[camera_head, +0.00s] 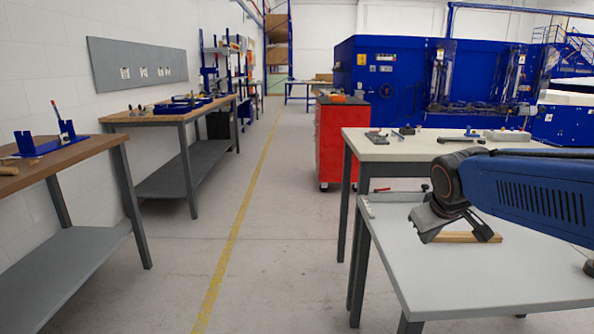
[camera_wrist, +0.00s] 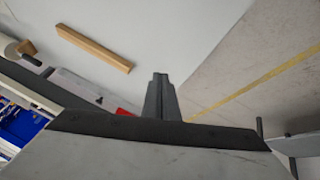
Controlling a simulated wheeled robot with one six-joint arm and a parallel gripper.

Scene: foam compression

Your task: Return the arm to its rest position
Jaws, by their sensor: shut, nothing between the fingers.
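My gripper (camera_head: 424,226) shows at the end of my blue arm on the right in the head view, above the left part of a light grey table (camera_head: 440,280). In the wrist view its two dark fingers (camera_wrist: 160,80) are together with nothing between them. A wooden bar (camera_head: 470,237) lies on the table, partly behind the gripper in the head view. It lies apart from the fingers, at the upper left in the wrist view (camera_wrist: 93,48).
A second table (camera_head: 385,150) with small tools stands just behind. A red cabinet (camera_head: 342,140) and large blue machine (camera_head: 395,75) stand farther back. Workbenches (camera_head: 60,160) line the left wall. The floor aisle with a yellow line (camera_head: 235,230) is clear.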

